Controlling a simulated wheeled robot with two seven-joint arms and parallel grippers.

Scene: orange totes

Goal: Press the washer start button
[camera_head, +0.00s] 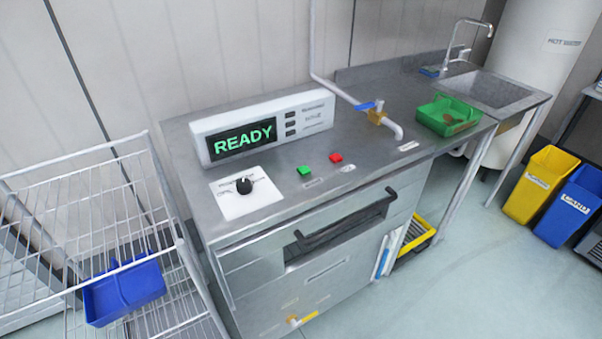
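The washer (315,262) is a steel counter unit with a dark-handled front drawer or door. On its top stands a white control box whose display (242,138) reads "READY" in green. In front of the box are a green button (304,170) and a red button (336,158), each with a small label too blurred to read. A black knob (244,185) sits on a white plate to their left. Neither of my grippers shows in the head view.
A wire rack (88,190) with a blue tray (124,291) stands at the left. A pipe with a blue-handled valve (376,113), a green basket (447,115) and a sink (488,88) are to the right. Yellow (540,186) and blue (571,205) bins stand on the floor.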

